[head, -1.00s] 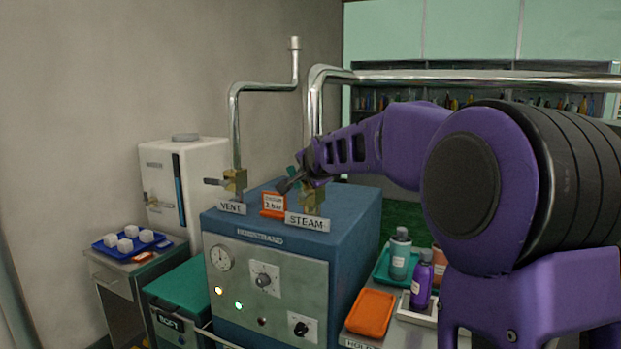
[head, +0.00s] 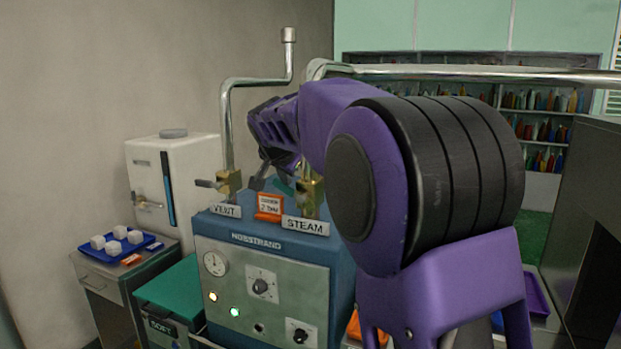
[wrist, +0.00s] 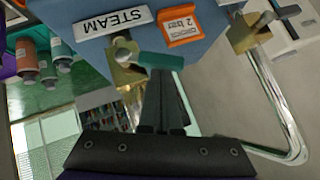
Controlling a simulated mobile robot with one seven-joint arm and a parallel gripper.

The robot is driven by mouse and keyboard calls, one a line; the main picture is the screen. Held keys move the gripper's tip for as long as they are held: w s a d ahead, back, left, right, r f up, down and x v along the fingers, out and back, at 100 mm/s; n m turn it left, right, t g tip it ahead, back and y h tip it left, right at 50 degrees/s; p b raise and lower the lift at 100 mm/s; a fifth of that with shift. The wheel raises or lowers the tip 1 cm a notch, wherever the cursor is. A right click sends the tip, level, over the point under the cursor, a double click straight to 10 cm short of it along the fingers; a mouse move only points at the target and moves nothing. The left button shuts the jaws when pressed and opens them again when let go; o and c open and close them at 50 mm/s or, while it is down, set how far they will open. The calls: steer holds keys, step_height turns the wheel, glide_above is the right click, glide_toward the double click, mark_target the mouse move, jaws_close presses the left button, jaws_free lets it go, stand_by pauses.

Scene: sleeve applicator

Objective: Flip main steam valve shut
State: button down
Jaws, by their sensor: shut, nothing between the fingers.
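The steam valve has a brass body (head: 311,190) behind the STEAM plate (head: 305,226), partly hidden by my arm in the head view. In the wrist view its brass body (wrist: 128,72) shows with a teal lever (wrist: 160,61) sticking out sideways toward the vent side. In the head view a bit of the teal lever (head: 284,188) shows, pointing left. My gripper (wrist: 163,76) is shut and empty, its fingertips right at the teal lever in the wrist view; I cannot tell if they touch. In the head view my gripper (head: 262,180) is between the two valves.
The vent valve (head: 229,183) with its grey lever stands left of the steam valve, close to my gripper. An orange pressure sign (head: 270,206) stands between them on the blue machine (head: 290,243). Metal pipes (head: 226,125) rise behind. A white tank (head: 172,180) stands at left.

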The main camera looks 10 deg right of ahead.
mark_target(279, 188)
steer(key=shift+w+a+f+n+g+h, duration=0.35)
steer(key=shift+a+f+n+g+h, duration=0.2)
steer(key=shift+g+h, duration=0.15)
steer(key=shift+w+a+f, duration=0.3)
steer(key=shift+a+f, duration=0.05)
steer(key=shift+f, duration=0.1)
